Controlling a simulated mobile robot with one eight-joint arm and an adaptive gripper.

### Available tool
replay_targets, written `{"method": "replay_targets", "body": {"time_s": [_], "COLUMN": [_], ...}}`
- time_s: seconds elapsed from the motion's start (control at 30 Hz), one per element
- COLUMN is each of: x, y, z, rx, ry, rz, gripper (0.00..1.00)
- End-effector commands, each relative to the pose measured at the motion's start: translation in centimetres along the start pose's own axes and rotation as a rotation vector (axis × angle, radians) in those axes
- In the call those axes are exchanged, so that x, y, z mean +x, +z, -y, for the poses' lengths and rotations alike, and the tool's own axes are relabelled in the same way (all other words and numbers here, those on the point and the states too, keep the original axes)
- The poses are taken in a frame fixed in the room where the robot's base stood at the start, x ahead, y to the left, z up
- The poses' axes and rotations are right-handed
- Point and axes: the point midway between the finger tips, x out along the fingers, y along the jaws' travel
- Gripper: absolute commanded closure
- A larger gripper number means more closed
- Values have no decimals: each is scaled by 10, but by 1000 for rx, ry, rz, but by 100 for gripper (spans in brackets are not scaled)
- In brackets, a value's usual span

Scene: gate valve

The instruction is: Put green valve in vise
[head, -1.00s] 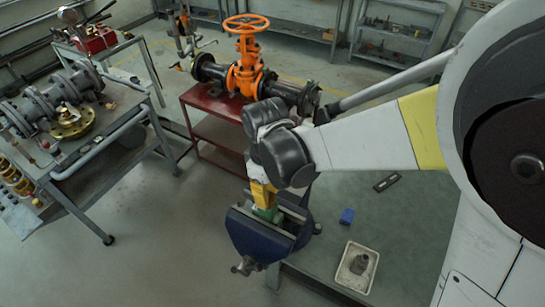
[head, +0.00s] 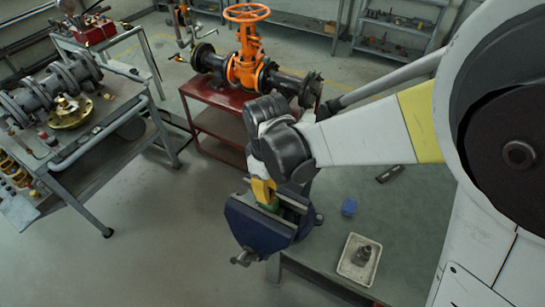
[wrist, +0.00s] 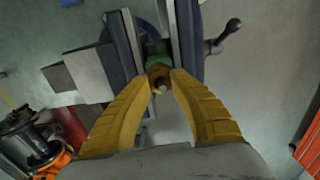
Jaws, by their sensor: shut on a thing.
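The blue vise (head: 262,228) stands at the left corner of the green-topped bench, its jaws spread apart. In the wrist view the vise jaws (wrist: 186,40) run up and down the picture on both sides of the green valve (wrist: 156,48). My gripper (wrist: 160,76) has yellow fingers shut on the valve, near its brass-coloured end. In the head view my gripper (head: 263,192) points down over the vise, and a bit of the green valve (head: 270,206) shows between the jaws. Whether the valve touches the jaws or the vise floor cannot be told.
A white tray (head: 345,266) with a grey part, a blue block (head: 349,207) and a dark flat item (head: 390,174) lie on the bench (head: 336,192). The orange gate valve (head: 246,66) stands on a red cart behind. A grey cart (head: 85,170) is at left.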

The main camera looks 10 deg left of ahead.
Motion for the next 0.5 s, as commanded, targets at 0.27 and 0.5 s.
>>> {"method": "replay_targets", "body": {"time_s": [0.27,0.5], "x": [0,0], "y": [0,0], "z": [0,0], "rx": [0,0], "ry": [1,1], "rz": [0,0], "gripper": [56,53]}}
